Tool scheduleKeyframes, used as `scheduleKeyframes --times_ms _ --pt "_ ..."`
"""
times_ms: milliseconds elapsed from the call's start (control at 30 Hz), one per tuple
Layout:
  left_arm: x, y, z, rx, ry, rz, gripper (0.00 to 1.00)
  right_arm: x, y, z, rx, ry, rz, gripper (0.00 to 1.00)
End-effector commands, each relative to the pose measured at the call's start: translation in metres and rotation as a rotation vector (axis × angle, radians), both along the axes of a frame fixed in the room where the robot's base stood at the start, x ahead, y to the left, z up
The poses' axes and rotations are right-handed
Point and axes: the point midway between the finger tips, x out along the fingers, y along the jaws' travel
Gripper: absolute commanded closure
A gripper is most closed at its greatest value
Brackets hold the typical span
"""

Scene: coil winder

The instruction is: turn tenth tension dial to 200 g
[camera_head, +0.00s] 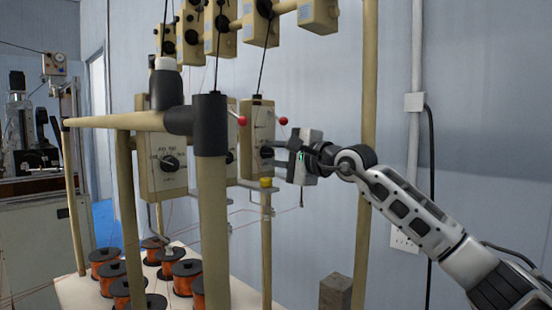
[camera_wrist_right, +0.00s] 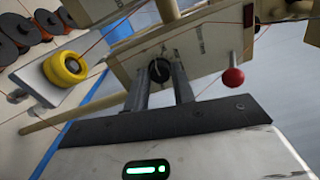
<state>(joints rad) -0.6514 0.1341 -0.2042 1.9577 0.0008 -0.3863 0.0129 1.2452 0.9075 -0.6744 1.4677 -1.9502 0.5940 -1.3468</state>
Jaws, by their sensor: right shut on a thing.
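The rightmost tension box (camera_head: 258,116) is a cream box with a scale and a black dial on its front. In the head view my right gripper (camera_head: 270,158) reaches this dial from the right and mostly covers it. In the right wrist view the black tension dial (camera_wrist_right: 159,70) sits between the fingertips of my right gripper (camera_wrist_right: 164,74), which is shut on it. The dial's scale marks are too small to read. My left gripper is in neither view.
Red-ball levers (camera_head: 283,121) stick out beside the boxes; one shows near my fingers in the wrist view (camera_wrist_right: 233,78). A yellow roller (camera_wrist_right: 65,68) is close by. Thin wires cross the area. A frame post (camera_head: 212,190) stands in front; copper spools (camera_head: 187,275) lie below.

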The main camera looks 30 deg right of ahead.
Motion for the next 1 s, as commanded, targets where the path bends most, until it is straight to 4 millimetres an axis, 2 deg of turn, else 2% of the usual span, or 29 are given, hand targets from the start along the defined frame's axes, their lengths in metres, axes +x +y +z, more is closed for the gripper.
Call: scheduleKeyframes --times_ms 500,1000 --pt "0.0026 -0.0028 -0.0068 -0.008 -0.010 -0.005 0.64 0.0001 0.0007 -0.0016 0.365 0.129 0.001 0.98" --pt "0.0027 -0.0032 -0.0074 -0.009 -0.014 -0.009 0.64 0.0001 0.0004 -0.0005 0.499 0.176 0.000 0.98"
